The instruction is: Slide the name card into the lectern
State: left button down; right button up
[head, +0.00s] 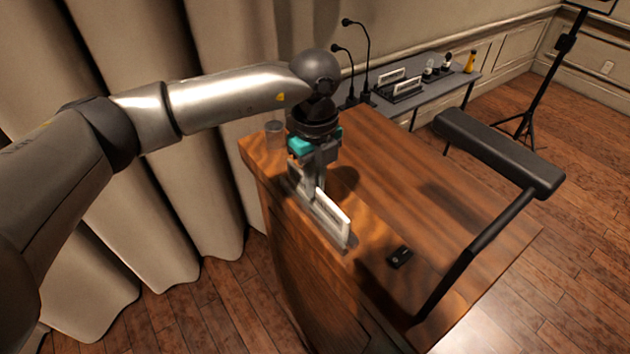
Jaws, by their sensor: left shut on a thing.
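The wooden lectern (385,185) stands in the middle of the head view. The white name card (333,218) is upright along the lectern's left edge, with a dark strip showing along its side. My left gripper (318,188) reaches down from above and is shut on the card near its far end. The fingers hide part of the card. I cannot tell whether the card's lower edge sits in a slot or only touches the wood. My right gripper is not in view.
A clear glass (274,135) stands at the lectern's far left corner. A small black device (400,257) lies on the top. A black bar (498,152) on a thin arm overhangs the right side. Behind are two microphones (365,60) and a grey side table (425,95) with small items.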

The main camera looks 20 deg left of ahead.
pick_arm(q)
jog(key=c, duration=0.9)
grip_release()
notch_tip(320, 180, up, 15)
jog(key=shift+r+b, duration=0.15)
jog(key=shift+b, duration=0.9)
